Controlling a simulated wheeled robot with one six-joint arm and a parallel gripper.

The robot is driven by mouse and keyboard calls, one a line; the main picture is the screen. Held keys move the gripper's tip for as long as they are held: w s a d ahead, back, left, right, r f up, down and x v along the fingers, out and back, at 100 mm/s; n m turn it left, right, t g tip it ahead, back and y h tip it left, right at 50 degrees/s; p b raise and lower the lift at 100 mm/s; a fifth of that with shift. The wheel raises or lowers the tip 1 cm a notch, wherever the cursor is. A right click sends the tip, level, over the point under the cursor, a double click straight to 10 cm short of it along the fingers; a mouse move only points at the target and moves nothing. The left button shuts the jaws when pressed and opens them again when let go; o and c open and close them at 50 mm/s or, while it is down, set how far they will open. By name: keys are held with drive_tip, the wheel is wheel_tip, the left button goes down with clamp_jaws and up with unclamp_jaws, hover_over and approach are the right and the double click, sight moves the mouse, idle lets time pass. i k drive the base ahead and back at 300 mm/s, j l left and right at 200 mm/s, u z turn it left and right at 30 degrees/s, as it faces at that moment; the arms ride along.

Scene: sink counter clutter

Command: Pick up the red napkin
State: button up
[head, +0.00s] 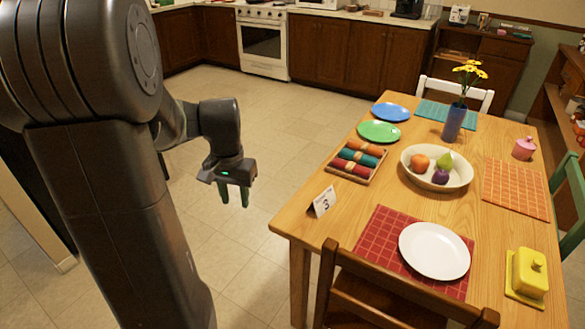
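A wooden tray (334,173) near the left edge of the table holds rolled napkins in a row. The red napkin (343,166) is the roll nearest the front. A teal napkin (368,160) lies in the middle, and an orange napkin (373,149) lies at the back. Each roll has a tan band around its middle. My gripper (234,197) hangs over the floor to the left of the table, fingers pointing down. Its two fingers are apart with nothing between them. It is well clear of the tray.
The table (350,223) also bears a number card (322,201), green plate (379,131), blue plate (391,112), fruit bowl (436,185), vase (453,121) and white plate (434,250). A chair (380,300) stands at the front. Floor between gripper and table is clear.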

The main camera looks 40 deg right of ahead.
sight(350, 167)
drive_tip(key=i+j+z, duration=0.3)
drive_tip(key=i+j, duration=0.25)
drive_tip(key=i, duration=0.2)
drive_tip(key=i+j+z, duration=0.3)
drive_tip(key=i+j, duration=0.35)
drive_tip(key=i+l+z, duration=0.15)
drive_tip(key=i+z, duration=0.15)
drive_tip(key=z, duration=0.15)
drive_tip(key=i+z, duration=0.7)
drive_tip(key=z, duration=0.2)
drive_tip(key=i+j+z, duration=0.2)
drive_tip(key=z, duration=0.25)
drive_tip(key=i+l+z, duration=0.1)
drive_tip(key=i+z, duration=0.7)
drive_tip(key=i+j+z, duration=0.15)
drive_tip(key=z, duration=0.25)
drive_tip(key=i+j, duration=0.05)
drive_tip(key=i, duration=0.05)
